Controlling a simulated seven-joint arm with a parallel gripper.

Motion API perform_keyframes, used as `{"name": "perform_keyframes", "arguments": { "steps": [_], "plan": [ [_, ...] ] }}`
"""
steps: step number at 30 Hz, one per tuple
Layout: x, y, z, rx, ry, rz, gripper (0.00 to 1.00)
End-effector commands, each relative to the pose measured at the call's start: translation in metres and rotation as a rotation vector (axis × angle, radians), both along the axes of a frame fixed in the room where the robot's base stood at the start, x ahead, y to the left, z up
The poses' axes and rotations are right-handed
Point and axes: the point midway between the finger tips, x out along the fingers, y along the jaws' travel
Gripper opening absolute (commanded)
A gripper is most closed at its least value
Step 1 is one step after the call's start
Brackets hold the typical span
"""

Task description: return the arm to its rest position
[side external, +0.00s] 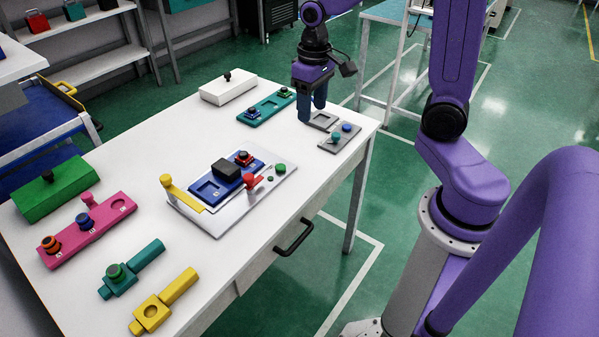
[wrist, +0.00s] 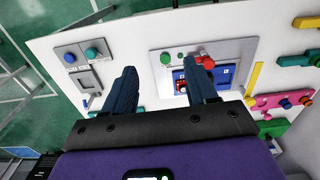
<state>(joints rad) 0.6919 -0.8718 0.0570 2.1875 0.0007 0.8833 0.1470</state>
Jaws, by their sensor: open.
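My gripper (side external: 311,97) hangs low over the far right end of the white table (side external: 135,172) in the side view, close to a grey panel (side external: 340,135) with a blue and a teal knob. In the wrist view my gripper (wrist: 165,92) shows two dark fingers spread apart with nothing between them. The grey panel (wrist: 90,97) lies left of the fingers there. The tips seem above the table surface; whether one touches the panel is hidden in the side view.
A light board (side external: 215,222) with a blue tray, black block, yellow lever and red knob lies mid-table. A teal holder (side external: 262,110) and a white box (side external: 228,88) are near my gripper. Pink, green, teal and yellow parts fill the near left. Bare table surrounds the board.

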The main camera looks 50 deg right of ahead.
Motion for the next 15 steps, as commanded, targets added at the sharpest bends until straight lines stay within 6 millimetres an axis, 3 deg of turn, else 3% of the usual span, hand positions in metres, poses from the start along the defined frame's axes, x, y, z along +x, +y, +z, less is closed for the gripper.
{"name": "perform_keyframes", "arguments": {
  "steps": [6, 15],
  "plan": [
    [-0.046, 0.046, 0.006, 0.001, -0.006, 0.271, 0.57],
    [-0.119, 0.083, 0.009, 0.004, -0.011, 0.633, 0.57]
  ]
}}
